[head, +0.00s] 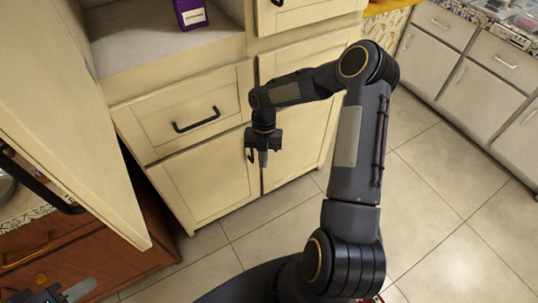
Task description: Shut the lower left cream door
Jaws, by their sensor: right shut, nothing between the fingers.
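The lower left cream door (205,185) is in the cream cabinet, below a drawer with a black handle. It looks flush with the cabinet front, or nearly so, with a thin dark line along its right edge. My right gripper (263,157) is shut and empty, pointing down in front of the door's upper right corner. It partly hides that corner; I cannot tell whether it touches the door. My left gripper (66,294) is at the bottom left corner, cut by the frame edge, far from the door; its opening is unclear.
A large cream door (85,110) stands open at the left, above the floor. A purple box (190,14) sits in the open cabinet compartment. A brown wooden cabinet (95,265) is at the lower left. Tiled floor (440,190) is clear at the right, before grey-white cabinets.

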